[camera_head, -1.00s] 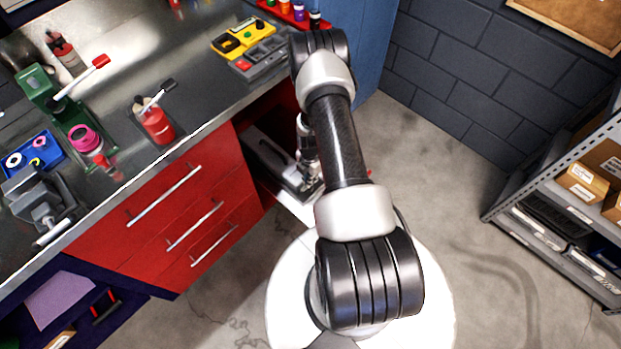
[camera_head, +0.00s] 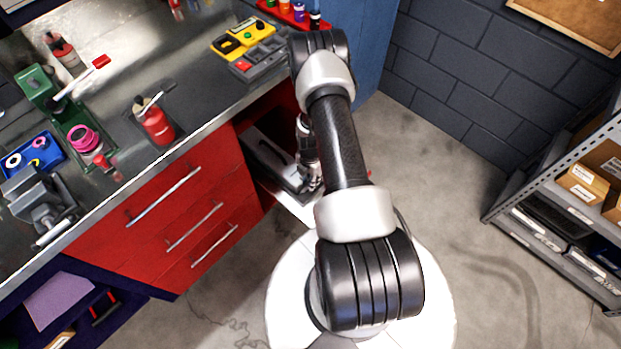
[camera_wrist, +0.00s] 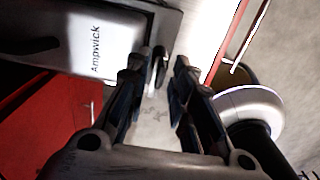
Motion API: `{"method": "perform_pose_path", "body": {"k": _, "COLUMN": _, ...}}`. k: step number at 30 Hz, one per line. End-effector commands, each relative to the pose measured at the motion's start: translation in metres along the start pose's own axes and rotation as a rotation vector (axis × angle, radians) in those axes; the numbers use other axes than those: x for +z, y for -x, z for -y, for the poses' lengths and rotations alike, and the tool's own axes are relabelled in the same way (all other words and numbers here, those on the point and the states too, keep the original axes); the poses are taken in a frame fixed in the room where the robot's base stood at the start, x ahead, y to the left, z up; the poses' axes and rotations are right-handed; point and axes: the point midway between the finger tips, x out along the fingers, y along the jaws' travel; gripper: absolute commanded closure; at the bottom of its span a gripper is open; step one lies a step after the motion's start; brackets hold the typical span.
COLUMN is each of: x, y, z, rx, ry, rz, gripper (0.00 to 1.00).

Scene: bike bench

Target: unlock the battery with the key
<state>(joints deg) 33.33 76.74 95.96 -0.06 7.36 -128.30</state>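The battery (camera_wrist: 75,42), a dark case with a pale label reading "Ampwick", lies at the upper left of the wrist view. In the head view the dark case (camera_head: 272,160) sits in the open bay beside the red drawers, partly behind my arm. My gripper (camera_wrist: 160,68) is beside the battery's label end, with its two dark fingers apart. A small dark upright piece (camera_wrist: 160,55), perhaps the key, shows between the fingertips with gaps beside it. I cannot make out its shape or the lock. In the head view my gripper (camera_head: 311,180) is small and partly hidden.
A red drawer front (camera_head: 165,225) and the bench top (camera_head: 195,95) lie left of the bay. A yellow and grey case (camera_head: 247,45) stands above it on the bench. A shelf rack (camera_head: 545,190) stands at right; open floor lies between.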

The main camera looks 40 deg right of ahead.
Motion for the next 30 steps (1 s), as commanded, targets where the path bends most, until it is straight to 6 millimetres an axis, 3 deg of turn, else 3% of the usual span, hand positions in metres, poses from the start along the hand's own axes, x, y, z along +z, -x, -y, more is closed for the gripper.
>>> {"method": "perform_pose_path", "body": {"k": 12, "x": 0.001, "y": 0.008, "z": -0.001, "rx": 0.001, "ry": -0.001, "rz": 0.001, "gripper": 0.75}}
{"method": "perform_pose_path", "body": {"k": 24, "x": 0.001, "y": 0.088, "z": -0.001, "rx": 0.004, "ry": -0.001, "rz": 0.003, "gripper": 0.75}}
{"method": "perform_pose_path", "body": {"k": 30, "x": 0.0, "y": 0.114, "z": 0.0, "rx": 0.001, "ry": -0.001, "rz": 0.001, "gripper": 0.75}}
